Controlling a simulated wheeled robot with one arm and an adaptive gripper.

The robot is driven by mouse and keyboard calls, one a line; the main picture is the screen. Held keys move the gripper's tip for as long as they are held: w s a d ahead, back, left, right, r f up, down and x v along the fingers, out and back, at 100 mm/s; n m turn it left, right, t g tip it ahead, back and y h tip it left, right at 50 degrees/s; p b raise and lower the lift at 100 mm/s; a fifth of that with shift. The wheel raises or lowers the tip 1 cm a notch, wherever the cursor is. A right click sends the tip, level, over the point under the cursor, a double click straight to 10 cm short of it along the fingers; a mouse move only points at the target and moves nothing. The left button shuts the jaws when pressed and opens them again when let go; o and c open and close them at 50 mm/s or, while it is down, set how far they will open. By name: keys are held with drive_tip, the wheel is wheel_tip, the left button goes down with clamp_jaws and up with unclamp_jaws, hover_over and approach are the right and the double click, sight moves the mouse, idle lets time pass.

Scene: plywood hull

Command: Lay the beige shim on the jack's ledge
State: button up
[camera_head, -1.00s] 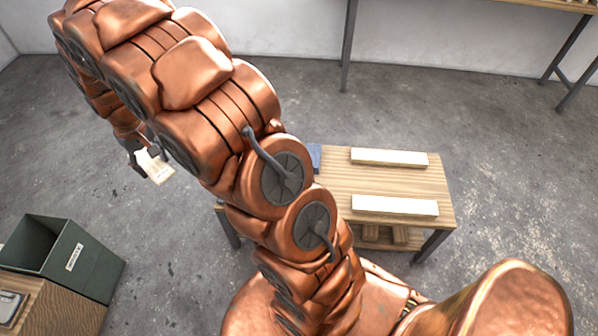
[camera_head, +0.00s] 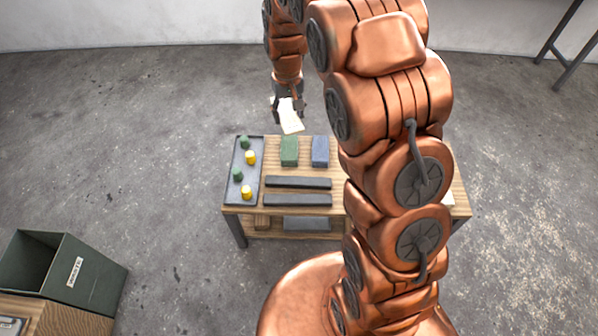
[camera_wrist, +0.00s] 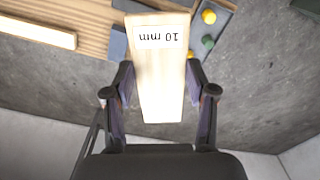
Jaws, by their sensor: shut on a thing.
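The beige shim (camera_head: 291,122) is a flat pale plate, marked "10 mm" in the wrist view (camera_wrist: 160,85). My gripper (camera_head: 289,111) is shut on it, with one finger at each side edge. It holds the shim in the air by the table's far edge, above or just beyond it. I cannot make out which thing is the jack or its ledge; my arm hides the table's right part in the head view.
The wooden table (camera_head: 257,226) bears a tray (camera_head: 229,192) with green and yellow pieces, a green block (camera_head: 289,151), a blue block (camera_head: 320,151) and two dark bars (camera_head: 298,182). A pale bar (camera_wrist: 40,32) lies beyond. A dark green bin (camera_head: 103,278) stands at left.

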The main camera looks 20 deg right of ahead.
drive_tip(key=s+d+f+m+b, duration=0.1)
drive_tip(key=s+d+f+b, duration=0.4)
drive_tip(key=d+f+b, duration=0.3)
drive_tip(key=s+d+f+m+b, duration=0.1)
drive_tip(key=s+d+f+b, duration=0.3)
drive_tip(key=d+f+b, duration=0.4)
drive_tip(key=s+d+f+m+b, duration=0.2)
drive_tip(key=s+d+f+b, duration=0.3)
drive_tip(key=f, duration=1.4)
drive_tip(key=shift+s+d+f+b, duration=0.2)
drive_tip(key=shift+d+b, duration=0.6)
drive_tip(key=shift+b, duration=0.85)
drive_tip(key=shift+s+d+f+b, duration=0.15)
drive_tip(key=shift+d+b, duration=0.6)
drive_tip(key=shift+b, duration=0.9)
drive_tip(key=w+a+b, duration=0.1)
drive_tip(key=w, duration=0.4)
drive_tip(key=w+f+b, duration=0.1)
drive_tip(key=w, duration=0.4)
drive_tip(key=w+a+b, duration=0.1)
drive_tip(key=w, duration=0.4)
drive_tip(key=shift+w+a+f, duration=0.15)
drive_tip(key=shift+w+a, duration=0.05)
drive_tip(key=shift+a, duration=0.15)
drive_tip(key=shift+w+f+b, duration=0.1)
drive_tip(key=shift+f+b, duration=0.2)
drive_tip(key=shift+b, duration=0.1)
wheel_tip(320, 180, down, 3)
drive_tip(key=shift+b, duration=0.6)
